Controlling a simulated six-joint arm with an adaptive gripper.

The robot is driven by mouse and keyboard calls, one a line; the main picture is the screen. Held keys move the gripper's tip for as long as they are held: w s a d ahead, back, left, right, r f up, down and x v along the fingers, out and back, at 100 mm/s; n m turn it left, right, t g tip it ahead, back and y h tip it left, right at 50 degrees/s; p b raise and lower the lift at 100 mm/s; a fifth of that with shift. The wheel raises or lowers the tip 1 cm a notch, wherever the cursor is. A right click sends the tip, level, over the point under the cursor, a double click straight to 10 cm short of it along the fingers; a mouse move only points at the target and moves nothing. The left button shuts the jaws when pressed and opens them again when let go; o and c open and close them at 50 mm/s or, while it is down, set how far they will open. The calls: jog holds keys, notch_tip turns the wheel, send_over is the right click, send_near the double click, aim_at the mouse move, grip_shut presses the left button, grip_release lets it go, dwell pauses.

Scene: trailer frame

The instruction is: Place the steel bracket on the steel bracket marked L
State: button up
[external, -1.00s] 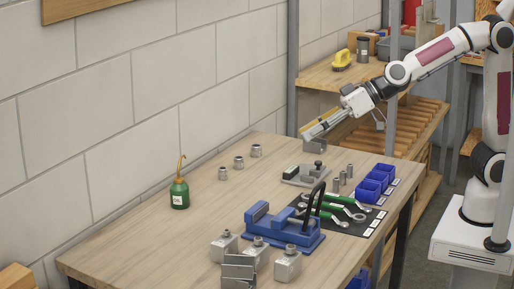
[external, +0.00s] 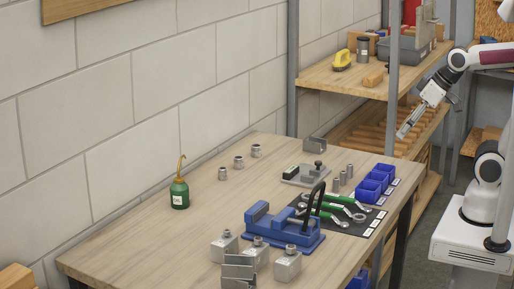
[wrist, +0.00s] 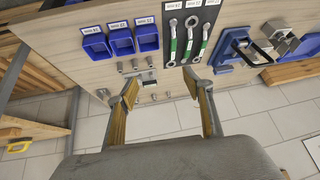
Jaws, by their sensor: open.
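Another grey steel bracket (external: 238,264), with upright plates, sits at the near edge among steel blocks. No L mark is readable on either. My gripper (external: 404,134) is beyond the table's far right end, apart from both brackets and empty. In the wrist view its two fingers (wrist: 165,88) are spread apart with nothing between them in grip; table items show beyond them.
A blue vise (external: 284,228), wrenches on a black mat (external: 340,216), blue bins (external: 376,179) and steel cylinders (external: 343,179) occupy the table's right side. A green oil can (external: 180,193) stands at left. A wooden shelf (external: 350,80) is behind.

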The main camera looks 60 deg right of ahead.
jog(key=s+d+f+m+g+h, duration=0.1)
jog(key=s+d+f, duration=0.1)
jog(key=s+d, duration=0.3)
jog(key=shift+s+h, duration=0.25)
jog(key=shift+h, duration=0.05)
jog(key=shift+f, duration=0.1)
dwell(0.9)
